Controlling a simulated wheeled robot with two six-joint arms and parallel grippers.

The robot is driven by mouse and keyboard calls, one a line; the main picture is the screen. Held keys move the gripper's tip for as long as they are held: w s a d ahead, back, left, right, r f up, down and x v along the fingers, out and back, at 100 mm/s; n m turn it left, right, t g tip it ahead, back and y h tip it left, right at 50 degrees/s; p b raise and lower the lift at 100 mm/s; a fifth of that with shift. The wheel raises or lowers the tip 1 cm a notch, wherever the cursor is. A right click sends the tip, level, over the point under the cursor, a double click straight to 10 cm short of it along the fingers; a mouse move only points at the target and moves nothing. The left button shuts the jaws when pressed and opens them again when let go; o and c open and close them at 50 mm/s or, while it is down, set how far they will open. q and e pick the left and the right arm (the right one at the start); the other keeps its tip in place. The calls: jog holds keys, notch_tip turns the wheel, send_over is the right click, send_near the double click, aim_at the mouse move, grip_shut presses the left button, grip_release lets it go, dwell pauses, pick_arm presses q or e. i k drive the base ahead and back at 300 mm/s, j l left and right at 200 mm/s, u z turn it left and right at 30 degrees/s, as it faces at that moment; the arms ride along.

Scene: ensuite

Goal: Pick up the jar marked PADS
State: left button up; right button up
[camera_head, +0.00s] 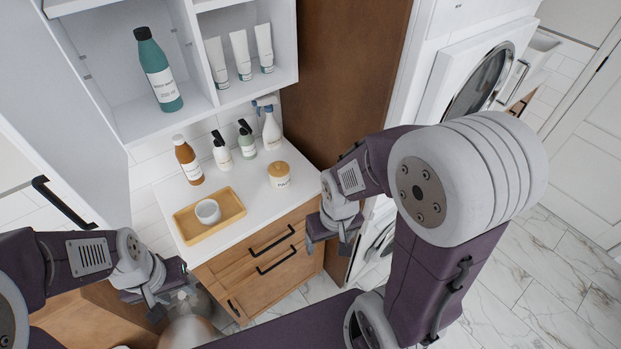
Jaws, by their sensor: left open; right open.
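The jar marked PADS (279,176) is a short white jar with a tan lid. It stands upright on the white counter (235,233), near its right side. The label is small and partly readable. My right gripper (331,247) is open and empty, in front of the counter's right edge, below and right of the jar and apart from it. My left gripper (161,309) is open at the lower left, in front of the cabinet and far from the jar.
A wooden tray (181,223) with a white cup (208,211) sits left of the jar. A brown bottle (188,160), two pump bottles (221,151) and a spray bottle (271,130) stand behind. Shelves (205,110) hang above. The counter just in front of the jar is clear.

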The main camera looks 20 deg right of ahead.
aim_at(278, 184)
jog(key=i+l+z, duration=0.1)
jog(key=i+z, duration=0.35)
jog(key=l+u, duration=0.15)
jog(key=u, duration=0.35)
jog(key=l+u, duration=0.15)
jog(key=u, duration=0.3)
jog(key=k+l+u, duration=0.15)
jog(key=u, duration=0.35)
